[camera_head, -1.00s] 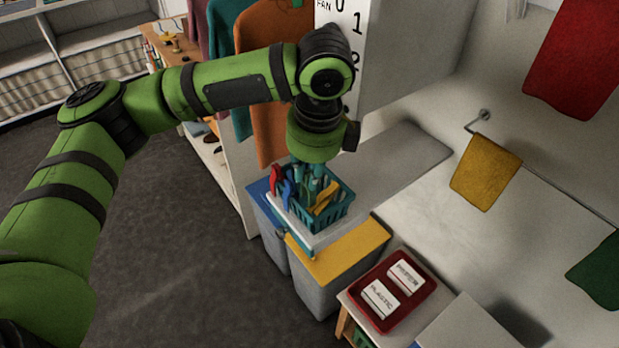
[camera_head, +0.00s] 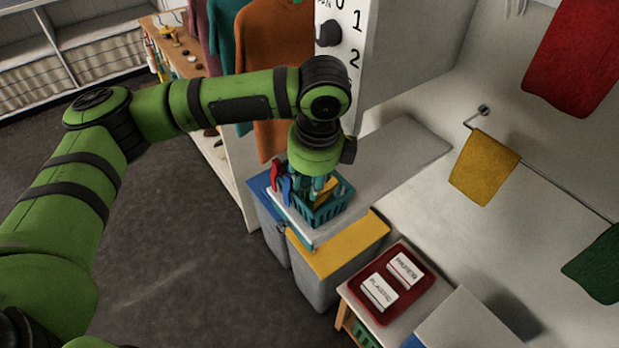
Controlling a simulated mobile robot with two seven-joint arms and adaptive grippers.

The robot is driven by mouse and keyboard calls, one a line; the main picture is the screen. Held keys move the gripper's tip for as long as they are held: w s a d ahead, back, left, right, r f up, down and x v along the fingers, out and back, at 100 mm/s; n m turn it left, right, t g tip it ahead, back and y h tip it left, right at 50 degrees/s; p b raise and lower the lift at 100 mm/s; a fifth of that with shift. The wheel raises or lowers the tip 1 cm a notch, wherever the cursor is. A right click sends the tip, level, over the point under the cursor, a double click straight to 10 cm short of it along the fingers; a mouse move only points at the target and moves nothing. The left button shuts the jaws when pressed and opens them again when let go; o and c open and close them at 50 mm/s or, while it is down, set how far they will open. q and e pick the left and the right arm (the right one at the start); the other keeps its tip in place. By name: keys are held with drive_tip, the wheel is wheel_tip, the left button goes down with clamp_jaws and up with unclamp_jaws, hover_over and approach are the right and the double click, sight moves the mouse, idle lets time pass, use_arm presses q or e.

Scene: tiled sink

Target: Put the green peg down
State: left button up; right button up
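My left arm reaches in from the left, and my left gripper (camera_head: 316,184) points down over the teal basket (camera_head: 328,212). Its fingers are small and dark against the basket's contents, so I cannot tell whether they are open or shut. A red item (camera_head: 276,176) and a blue item (camera_head: 287,190) stick up at the basket's left side. A yellow item lies inside, partly hidden by the gripper. I cannot pick out a green peg; it may be hidden by the gripper or among the teal and green shapes there. My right gripper is not in view.
The basket stands by bins with blue and yellow lids (camera_head: 338,246). A red tray (camera_head: 372,312) with two labelled white blocks is to the right. A white dial panel (camera_head: 341,70) and hanging clothes (camera_head: 270,70) stand behind my arm. A grey ledge (camera_head: 400,150) is bare.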

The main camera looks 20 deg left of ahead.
use_arm(q)
drive_tip(key=shift+d+r, duration=0.1)
drive_tip(key=shift+r, duration=0.45)
wheel_tip(320, 180, up, 11)
drive_tip(key=s+d+b, duration=0.1)
drive_tip(key=b, duration=0.1)
drive_tip(key=shift+s+d+r, duration=0.15)
drive_tip(key=shift+r, duration=0.05)
